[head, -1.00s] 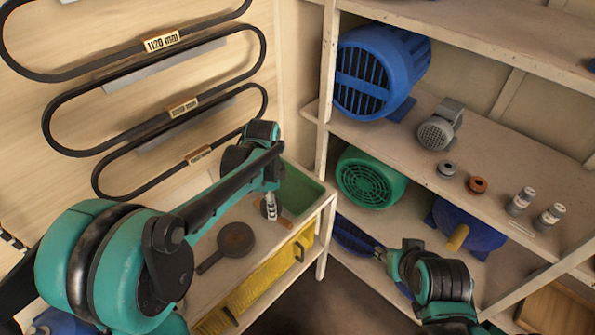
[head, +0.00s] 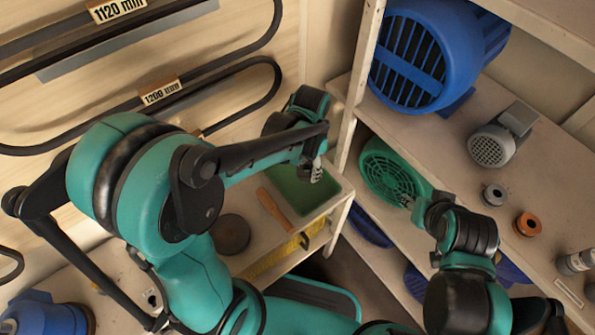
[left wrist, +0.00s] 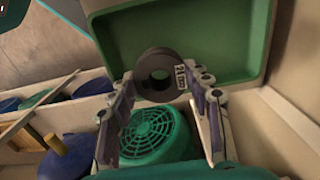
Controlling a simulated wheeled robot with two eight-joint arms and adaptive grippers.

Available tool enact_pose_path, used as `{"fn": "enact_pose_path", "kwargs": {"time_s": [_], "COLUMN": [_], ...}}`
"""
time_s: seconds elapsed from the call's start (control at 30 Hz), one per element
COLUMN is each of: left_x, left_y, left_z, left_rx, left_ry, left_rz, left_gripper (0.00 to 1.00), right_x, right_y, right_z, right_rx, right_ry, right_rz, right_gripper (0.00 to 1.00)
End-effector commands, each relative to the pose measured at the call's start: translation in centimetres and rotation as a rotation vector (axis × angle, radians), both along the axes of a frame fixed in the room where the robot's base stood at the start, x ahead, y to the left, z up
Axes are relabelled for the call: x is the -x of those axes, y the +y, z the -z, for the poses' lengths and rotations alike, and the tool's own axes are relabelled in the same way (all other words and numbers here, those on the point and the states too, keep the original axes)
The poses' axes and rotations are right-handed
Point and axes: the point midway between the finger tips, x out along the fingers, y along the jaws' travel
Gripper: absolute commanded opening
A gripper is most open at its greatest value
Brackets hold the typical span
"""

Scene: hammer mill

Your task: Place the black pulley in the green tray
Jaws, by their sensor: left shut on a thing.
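The black pulley (left wrist: 160,75), a thick dark ring with a white label, is between the fingertips of my left gripper (left wrist: 165,82), which is shut on it. In the head view my left gripper (head: 316,172) is over the right part of the green tray (head: 290,189); the pulley cannot be made out there. In the left wrist view the pulley overlaps the tray's interior and near edge (left wrist: 185,45); its height above the tray is unclear. My right gripper (head: 408,203) is in front of the green motor, and its finger opening cannot be made out.
A wooden handle (head: 272,208) and a dark round disc (head: 230,233) lie on the bench beside the tray. Shelves at right hold a blue motor (head: 430,55), a green motor (head: 385,172), a grey motor (head: 500,135) and small rings. A shelf post (head: 357,90) stands close to the tray.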

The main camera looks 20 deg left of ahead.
Motion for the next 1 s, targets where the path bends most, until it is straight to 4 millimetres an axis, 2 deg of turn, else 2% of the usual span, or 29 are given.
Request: {"fn": "enact_pose_path", "kwargs": {"time_s": [0.03, 0.1, 0.27, 0.37, 0.63, 1.0], "left_x": [-0.6, -1.1, -1.8, -1.9, -1.9, -1.8], "left_y": [1.0, 2.1, 3.4, 3.6, 3.5, 3.5], "left_z": [1.0, 1.6, 2.3, 2.8, 6.4, 6.7], "left_rx": [0.0, 0.0, 0.0, 0.0, 0.0, 0.0], "left_ry": [0.0, 0.0, 0.0, 0.0, 0.0, 0.0], "left_rz": [-0.005, -0.004, 0.0, 0.002, 0.002, 0.002], "left_gripper": [0.15, 0.15, 0.15, 0.15, 0.15, 0.15], "right_x": [0.0, 0.0, 0.0, 0.0, 0.0, 0.0], "right_y": [0.0, 0.0, 0.0, 0.0, 0.0, 0.0], "right_z": [0.7, 1.0, 1.4, 1.6, 3.5, 3.6], "right_rx": [0.0, 0.0, 0.0, 0.0, 0.0, 0.0], "right_ry": [0.0, 0.0, 0.0, 0.0, 0.0, 0.0], "right_rz": [0.0, 0.0, 0.0, 0.0, 0.0, 0.0], "right_gripper": [0.4, 0.4, 0.4, 0.4, 0.4, 0.4]}}
